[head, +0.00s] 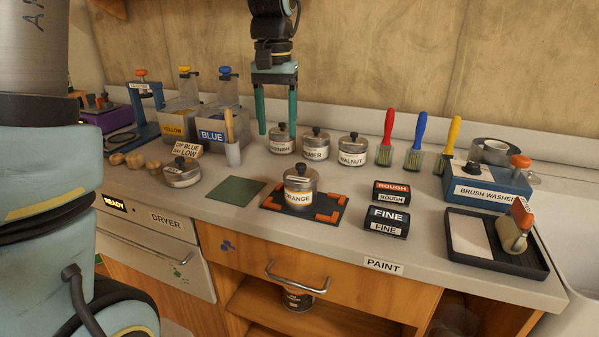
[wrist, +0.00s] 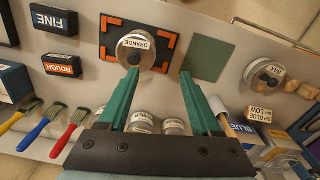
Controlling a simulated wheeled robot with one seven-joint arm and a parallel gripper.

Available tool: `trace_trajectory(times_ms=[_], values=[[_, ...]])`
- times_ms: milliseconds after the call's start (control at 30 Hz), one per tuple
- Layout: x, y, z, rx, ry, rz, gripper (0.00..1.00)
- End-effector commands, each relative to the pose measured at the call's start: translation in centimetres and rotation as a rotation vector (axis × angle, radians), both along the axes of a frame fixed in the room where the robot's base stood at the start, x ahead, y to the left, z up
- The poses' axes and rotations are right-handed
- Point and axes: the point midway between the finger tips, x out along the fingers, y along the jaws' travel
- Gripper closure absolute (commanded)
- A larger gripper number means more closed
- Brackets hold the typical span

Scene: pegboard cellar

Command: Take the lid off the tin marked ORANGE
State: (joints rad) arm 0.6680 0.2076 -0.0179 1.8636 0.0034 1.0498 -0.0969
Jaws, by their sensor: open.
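The tin marked ORANGE (head: 299,190) stands upright on a dark mat with orange corner marks (head: 330,208). Its silver lid with a dark knob is on it. In the wrist view the ORANGE tin (wrist: 137,45) is seen from above, its knob (wrist: 134,59) facing up. My gripper (head: 278,130) has green fingers pointing down, spread apart and empty. In the head view it hangs behind the tin, near the back row of tins. In the wrist view the fingers (wrist: 160,72) frame the space just below the tin, apart from it.
Three lidded tins (head: 315,144) stand at the back, one marked WALNUT (head: 352,149). Another lidded tin (head: 182,173) is at left. A green square (head: 235,191) lies left of the mat; ROUGH (head: 392,192) and FINE (head: 387,222) blocks sit right. Brushes (head: 417,140) stand behind.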

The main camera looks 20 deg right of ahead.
Motion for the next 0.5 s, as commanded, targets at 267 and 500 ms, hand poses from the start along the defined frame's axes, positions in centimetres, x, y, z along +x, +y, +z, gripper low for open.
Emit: trace_trajectory(times_ms=[267,500], values=[[-1.7,-4.5,1.2,0.018,0.018,-0.082,0.35],[-1.6,-4.5,-2.3,0.017,0.017,-0.08,0.35]])
